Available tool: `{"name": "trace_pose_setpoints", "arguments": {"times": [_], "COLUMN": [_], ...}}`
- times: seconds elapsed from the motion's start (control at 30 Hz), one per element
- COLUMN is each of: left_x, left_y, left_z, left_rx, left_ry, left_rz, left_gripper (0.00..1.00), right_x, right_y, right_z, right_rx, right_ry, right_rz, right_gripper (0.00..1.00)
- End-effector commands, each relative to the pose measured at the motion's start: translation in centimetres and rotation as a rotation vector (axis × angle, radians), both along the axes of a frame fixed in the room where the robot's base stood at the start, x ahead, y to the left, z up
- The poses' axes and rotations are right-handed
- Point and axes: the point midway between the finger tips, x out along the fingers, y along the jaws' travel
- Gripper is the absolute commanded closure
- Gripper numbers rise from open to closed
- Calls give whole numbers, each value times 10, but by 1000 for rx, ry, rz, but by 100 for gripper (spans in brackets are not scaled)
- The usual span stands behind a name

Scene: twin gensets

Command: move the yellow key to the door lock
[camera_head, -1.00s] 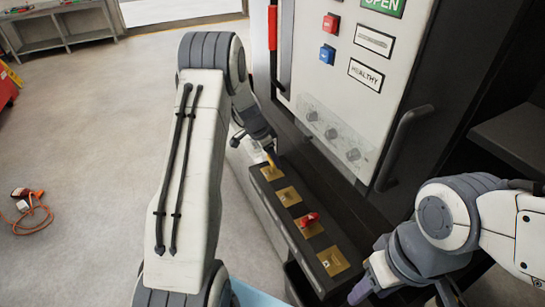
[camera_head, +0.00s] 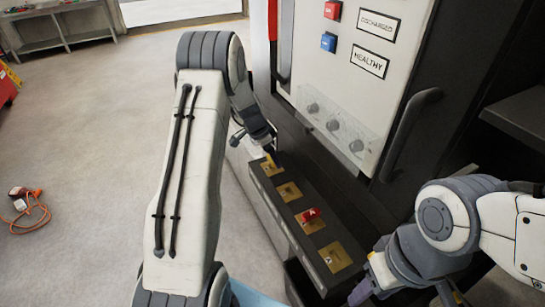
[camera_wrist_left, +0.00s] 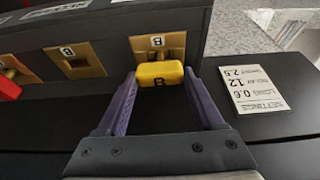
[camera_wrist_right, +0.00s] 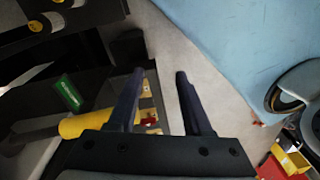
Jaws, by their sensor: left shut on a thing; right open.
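In the head view my left gripper (camera_head: 268,146) is at the far end of the dark key strip (camera_head: 268,192), where the key is mostly hidden. My right gripper (camera_head: 405,296) is open and empty near the strip's near end; it also shows in the right wrist view (camera_wrist_right: 160,74). I cannot identify the door lock.
A red key (camera_head: 313,214) marked A sits at another brass plate on the strip. The cabinet (camera_head: 350,90) rises behind the strip, with a protruding dark handle (camera_head: 408,135). An orange cable (camera_head: 35,217) lies on the floor at left, which is otherwise mostly clear.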

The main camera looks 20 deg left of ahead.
Motion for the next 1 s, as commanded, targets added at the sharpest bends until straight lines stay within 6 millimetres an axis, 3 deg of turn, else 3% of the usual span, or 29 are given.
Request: {"name": "trace_pose_setpoints", "arguments": {"times": [0.67, 0.7, 0.73, 0.77, 1.0], "left_x": [0, 0, 0, 0, 0], "left_y": [1, 1, 1, 1, 1], "left_z": [-8, -8, -8, -8, -7], "left_rx": [1, 1, 1, 1, 0], "left_ry": [1, 1, 1, 1, 0], "left_rz": [0, 0, 0, 0, 0], "left_gripper": [96, 20, 8, 0, 0], "right_x": [0, 0, 0, 0, 0], "right_y": [0, 0, 0, 0, 0], "right_z": [-10, -10, -10, -10, -9], "right_rx": [0, 0, 0, 0, 0], "right_ry": [0, 0, 0, 0, 0], "right_rz": [0, 0, 0, 0, 0], "right_gripper": [50, 50, 50, 50, 50]}}
